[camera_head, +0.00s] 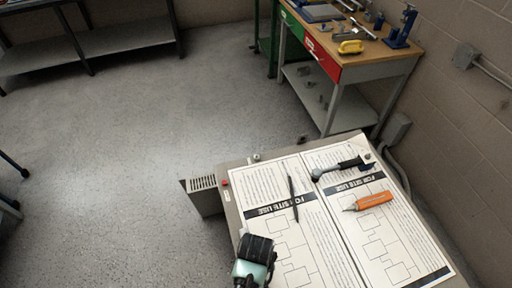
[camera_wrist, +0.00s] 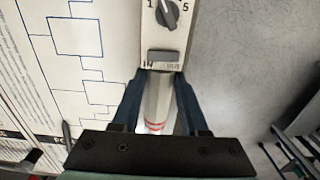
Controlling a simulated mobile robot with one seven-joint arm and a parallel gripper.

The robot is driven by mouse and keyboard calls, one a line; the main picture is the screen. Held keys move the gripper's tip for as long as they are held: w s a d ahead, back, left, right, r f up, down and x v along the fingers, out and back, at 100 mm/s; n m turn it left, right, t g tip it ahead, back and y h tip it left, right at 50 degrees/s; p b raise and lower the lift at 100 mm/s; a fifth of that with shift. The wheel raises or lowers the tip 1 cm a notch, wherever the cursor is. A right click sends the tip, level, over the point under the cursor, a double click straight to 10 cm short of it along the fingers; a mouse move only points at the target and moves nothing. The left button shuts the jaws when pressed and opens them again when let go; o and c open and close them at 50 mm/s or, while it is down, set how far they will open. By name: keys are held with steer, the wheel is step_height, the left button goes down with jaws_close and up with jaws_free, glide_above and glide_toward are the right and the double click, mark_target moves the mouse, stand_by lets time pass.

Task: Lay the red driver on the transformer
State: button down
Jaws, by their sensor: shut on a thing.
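In the head view my gripper (camera_head: 255,250) is low in the picture at the left edge of a sheet-covered box top (camera_head: 232,210). In the wrist view my gripper (camera_wrist: 165,75) is shut on a silver rod with red bands (camera_wrist: 158,95), between its two dark fingers. A pale strip with a black dial marked 1 and 5 (camera_wrist: 166,14) lies in line beyond the rod; I cannot tell whether they are one piece. An orange driver-like tool (camera_head: 372,201) with a thin tip lies on the sheets. I cannot make out a plainly red driver.
A thin black pen-like rod (camera_head: 293,198) and a black-handled tool (camera_head: 338,168) also lie on the printed sheets (camera_head: 290,245). A workbench (camera_head: 385,62) with tools stands at the back right. The lower sheets are clear, and open floor is to the left.

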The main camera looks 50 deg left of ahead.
steer(key=shift+f, duration=0.1)
steer(key=c, duration=0.8)
jaws_free()
steer(key=shift+s, duration=0.1)
steer(key=o, duration=0.4)
steer(key=shift+c, duration=0.2)
